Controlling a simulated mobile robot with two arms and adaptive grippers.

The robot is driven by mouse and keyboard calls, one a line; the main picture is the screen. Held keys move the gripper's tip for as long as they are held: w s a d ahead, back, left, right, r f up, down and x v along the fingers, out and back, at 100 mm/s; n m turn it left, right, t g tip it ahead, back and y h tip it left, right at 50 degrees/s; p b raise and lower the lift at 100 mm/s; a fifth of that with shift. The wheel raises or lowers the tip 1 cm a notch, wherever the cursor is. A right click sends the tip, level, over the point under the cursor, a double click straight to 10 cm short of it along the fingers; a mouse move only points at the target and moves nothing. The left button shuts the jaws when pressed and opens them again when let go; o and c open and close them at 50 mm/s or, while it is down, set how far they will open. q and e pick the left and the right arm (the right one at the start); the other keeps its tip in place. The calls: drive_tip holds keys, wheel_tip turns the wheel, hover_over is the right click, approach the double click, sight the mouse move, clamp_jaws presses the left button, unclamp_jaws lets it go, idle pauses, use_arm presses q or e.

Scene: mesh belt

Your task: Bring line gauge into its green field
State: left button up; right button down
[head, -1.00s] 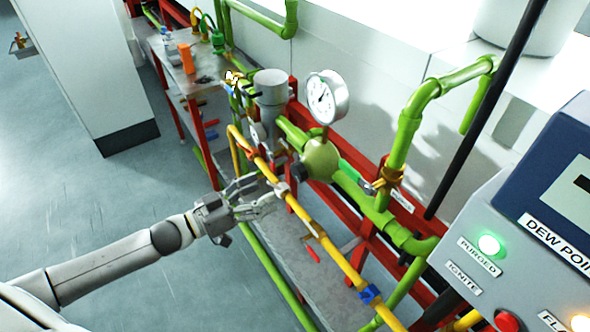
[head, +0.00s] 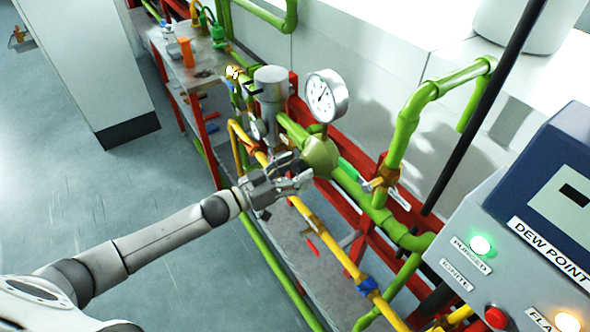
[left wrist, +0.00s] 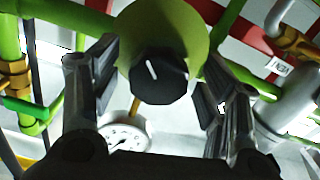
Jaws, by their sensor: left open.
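The round white gauge (head: 326,96) stands on the green regulator body (head: 320,156) in the head view. Its needle shows, but a green field on the dial is too small to make out. It also shows upside down in the left wrist view (left wrist: 124,137). My left gripper (head: 297,170) is open at the left side of the regulator body. In the left wrist view, the black knob (left wrist: 158,76) with a white mark lies between the open fingers, with a visible gap on each side. My right gripper is not in view.
A yellow pipe (head: 340,252) with a blue fitting runs below the gripper. A green-handled valve (head: 358,172) is right of the regulator. A grey panel (head: 465,275) with a lit green lamp stands at right. A shelf with bottles (head: 188,68) is at the back left.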

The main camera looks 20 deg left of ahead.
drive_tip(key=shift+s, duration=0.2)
use_arm(q)
drive_tip(key=c, duration=1)
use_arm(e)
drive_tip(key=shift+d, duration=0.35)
use_arm(q)
drive_tip(key=shift+m, duration=0.3)
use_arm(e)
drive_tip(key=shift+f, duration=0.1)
use_arm(q)
drive_tip(key=m+b, duration=0.1)
drive_tip(key=m, duration=0.3)
drive_tip(key=shift+a+m, duration=0.1)
drive_tip(key=shift+m, duration=0.7)
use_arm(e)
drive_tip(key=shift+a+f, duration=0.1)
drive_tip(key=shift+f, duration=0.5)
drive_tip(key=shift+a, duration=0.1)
use_arm(q)
drive_tip(key=shift+r, duration=0.1)
